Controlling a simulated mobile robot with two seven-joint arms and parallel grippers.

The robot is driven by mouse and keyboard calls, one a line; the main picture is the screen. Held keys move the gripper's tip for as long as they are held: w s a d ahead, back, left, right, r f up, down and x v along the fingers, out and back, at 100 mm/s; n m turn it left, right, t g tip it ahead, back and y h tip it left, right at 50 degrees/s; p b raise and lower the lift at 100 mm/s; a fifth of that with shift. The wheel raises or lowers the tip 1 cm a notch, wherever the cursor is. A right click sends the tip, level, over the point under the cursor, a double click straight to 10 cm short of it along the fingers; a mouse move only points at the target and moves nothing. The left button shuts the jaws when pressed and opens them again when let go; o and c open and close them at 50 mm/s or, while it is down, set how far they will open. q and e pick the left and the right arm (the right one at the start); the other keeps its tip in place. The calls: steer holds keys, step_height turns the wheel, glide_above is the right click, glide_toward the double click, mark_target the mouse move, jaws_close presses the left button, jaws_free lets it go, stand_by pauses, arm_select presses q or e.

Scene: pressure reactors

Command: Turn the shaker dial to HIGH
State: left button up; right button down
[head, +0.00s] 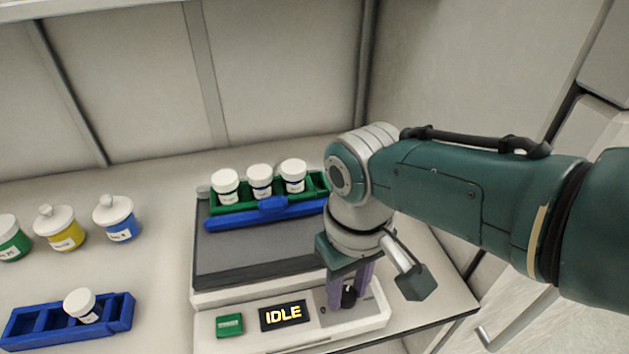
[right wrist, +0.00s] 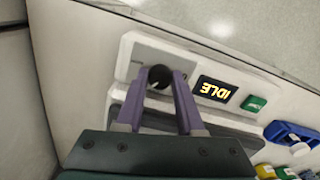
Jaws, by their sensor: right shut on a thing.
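The shaker (head: 245,283) stands on the bench with a dark platform and a white front panel. Its display (head: 284,314) reads IDLE, and a green button (head: 229,325) sits left of it. The black dial (right wrist: 159,77) is at the panel's other end, with a pale pointer mark; its scale labels are too small to read. My right gripper (head: 348,296) points down at the dial, its purple fingers on either side and shut on it. The right wrist view shows the same gripper (right wrist: 159,84) around the dial. My left gripper is not in view.
A green rack (head: 237,208) with white-capped jars sits on the shaker, by a blue bar. A blue rack (head: 118,313) with one jar stands at left, with several lidded jars (head: 61,231) behind. The bench's right edge (head: 447,312) is close to my right gripper.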

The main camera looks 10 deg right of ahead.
steer(key=m, duration=0.6)
steer(key=shift+a, duration=0.1)
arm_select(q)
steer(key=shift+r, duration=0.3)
arm_select(e)
steer(key=m, duration=0.7)
steer(key=shift+m, duration=0.3)
steer(key=c, duration=0.5)
jaws_free()
